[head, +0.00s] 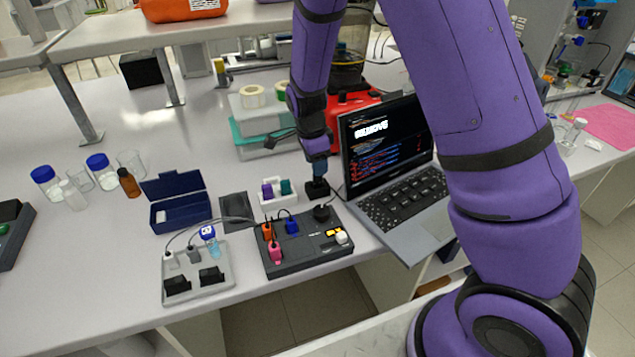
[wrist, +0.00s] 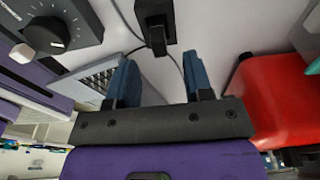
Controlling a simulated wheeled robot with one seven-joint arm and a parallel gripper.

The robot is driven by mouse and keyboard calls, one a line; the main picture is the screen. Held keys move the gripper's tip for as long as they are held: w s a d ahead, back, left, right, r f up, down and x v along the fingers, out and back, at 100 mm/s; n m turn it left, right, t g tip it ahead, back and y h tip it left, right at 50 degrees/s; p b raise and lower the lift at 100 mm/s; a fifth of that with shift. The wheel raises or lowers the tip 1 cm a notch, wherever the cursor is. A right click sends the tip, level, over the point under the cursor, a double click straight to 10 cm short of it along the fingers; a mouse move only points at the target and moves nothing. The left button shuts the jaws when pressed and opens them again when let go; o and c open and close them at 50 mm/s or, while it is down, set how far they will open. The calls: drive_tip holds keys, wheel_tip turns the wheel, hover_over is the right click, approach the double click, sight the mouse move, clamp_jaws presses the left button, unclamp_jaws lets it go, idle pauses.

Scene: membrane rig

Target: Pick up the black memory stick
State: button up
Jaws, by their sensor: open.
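A small black block (head: 318,190) stands on the bench left of the laptop. In the wrist view it is a black base (wrist: 155,14) with a narrow black piece (wrist: 158,42) on it, which looks like the black memory stick; I cannot tell fully. My gripper (head: 318,168) points down just above the block in the head view and hides part of it. In the wrist view my gripper (wrist: 160,62) has its two blue fingers apart, with nothing between them; the black piece lies just beyond the fingertips.
The open laptop (head: 393,150) stands close right of my gripper. A black power unit (head: 305,258) with a knob and coloured plugs is in front, beside a white holder (head: 279,201) with purple and teal sticks. A red case (wrist: 275,100) is close by. Thin cables run near the block.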

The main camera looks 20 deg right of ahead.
sight(318, 183)
drive_tip(key=f, duration=0.5)
drive_tip(key=shift+d, duration=0.25)
clamp_jaws()
